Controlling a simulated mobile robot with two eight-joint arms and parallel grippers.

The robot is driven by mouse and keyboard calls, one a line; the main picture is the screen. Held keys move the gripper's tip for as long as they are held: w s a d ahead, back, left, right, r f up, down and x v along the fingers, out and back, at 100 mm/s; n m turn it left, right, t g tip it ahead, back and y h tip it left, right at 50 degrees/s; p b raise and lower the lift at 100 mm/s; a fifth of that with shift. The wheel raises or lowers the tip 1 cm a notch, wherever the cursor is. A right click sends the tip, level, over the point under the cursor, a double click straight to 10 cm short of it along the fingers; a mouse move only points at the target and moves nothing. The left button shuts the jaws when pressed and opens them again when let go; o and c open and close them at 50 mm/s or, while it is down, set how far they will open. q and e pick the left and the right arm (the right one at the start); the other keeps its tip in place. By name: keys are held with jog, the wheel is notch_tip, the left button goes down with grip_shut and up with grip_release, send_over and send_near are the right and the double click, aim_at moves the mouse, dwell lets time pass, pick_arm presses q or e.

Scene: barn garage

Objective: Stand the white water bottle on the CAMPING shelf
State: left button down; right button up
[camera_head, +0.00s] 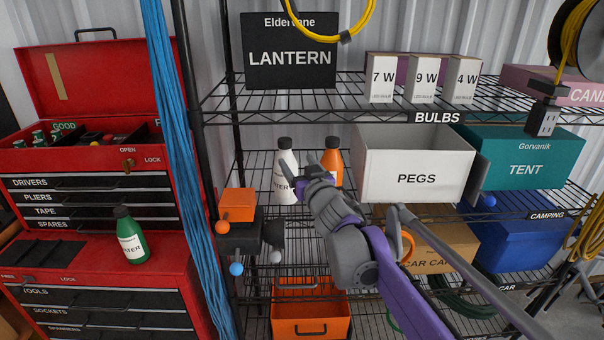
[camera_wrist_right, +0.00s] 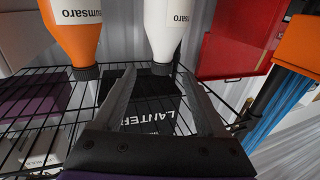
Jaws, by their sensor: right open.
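The white water bottle (camera_head: 287,172) with a dark cap stands upright on the CAMPING shelf (camera_head: 545,215), left of an orange bottle (camera_head: 332,162). My right gripper (camera_head: 315,170) is in front of and between the two bottles, hiding part of both. In the right wrist view, which is upside down, the white bottle (camera_wrist_right: 163,28) is just beyond the open fingers (camera_wrist_right: 157,85), with nothing gripped between them. Whether a finger touches the bottle cannot be told. My left gripper is not in view.
A white PEGS bin (camera_head: 415,179) and teal TENT box (camera_head: 522,170) stand right of the bottles. The BULBS shelf (camera_head: 375,105) is above them. A green bottle (camera_head: 130,238) stands on the red tool chest (camera_head: 80,233). Blue rope (camera_head: 185,180) hangs at the left upright.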

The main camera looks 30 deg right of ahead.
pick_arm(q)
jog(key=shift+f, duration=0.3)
pick_arm(e)
jog(key=shift+v, duration=1.4)
